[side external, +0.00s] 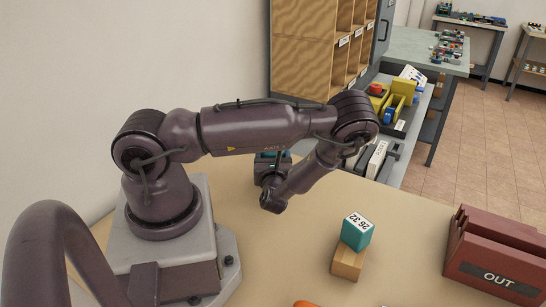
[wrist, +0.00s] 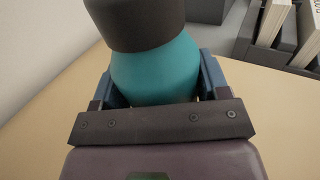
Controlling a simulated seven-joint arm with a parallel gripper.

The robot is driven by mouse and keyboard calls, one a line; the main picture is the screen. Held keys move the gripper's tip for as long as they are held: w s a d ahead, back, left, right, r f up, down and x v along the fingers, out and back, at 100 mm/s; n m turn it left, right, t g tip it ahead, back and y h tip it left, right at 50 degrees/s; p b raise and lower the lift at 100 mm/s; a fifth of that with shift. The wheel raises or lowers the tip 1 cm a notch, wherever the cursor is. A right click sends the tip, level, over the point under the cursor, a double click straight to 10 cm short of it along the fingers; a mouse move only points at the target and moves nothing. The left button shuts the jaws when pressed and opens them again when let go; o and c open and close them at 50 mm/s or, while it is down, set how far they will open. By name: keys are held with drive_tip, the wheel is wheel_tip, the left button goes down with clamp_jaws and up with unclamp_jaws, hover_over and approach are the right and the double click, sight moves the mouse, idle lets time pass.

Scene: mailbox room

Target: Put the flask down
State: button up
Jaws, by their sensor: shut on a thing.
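The flask (wrist: 155,70) fills the upper middle of the wrist view, with a teal rounded body and a dark grey top. My gripper (wrist: 157,88) is shut on it, with one blue finger on each side of the teal body. The flask's top end runs out of the frame and its lower end is hidden by my gripper. In the side external view my gripper (side external: 270,157) is behind my forearm, over the far part of the tan table (side external: 290,235). There the flask is mostly hidden, and I cannot tell whether it touches the table.
A teal block marked 26 32 (side external: 357,231) sits on a wooden block (side external: 348,262). A dark red tray marked OUT (side external: 495,262) stands at the right. An orange thing (side external: 306,303) shows at the bottom edge. Wooden pigeonholes (side external: 305,50) stand behind. The table between my base and the blocks looks clear.

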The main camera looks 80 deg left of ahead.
drive_tip(key=o, duration=1.1)
drive_tip(key=shift+f, duration=0.1)
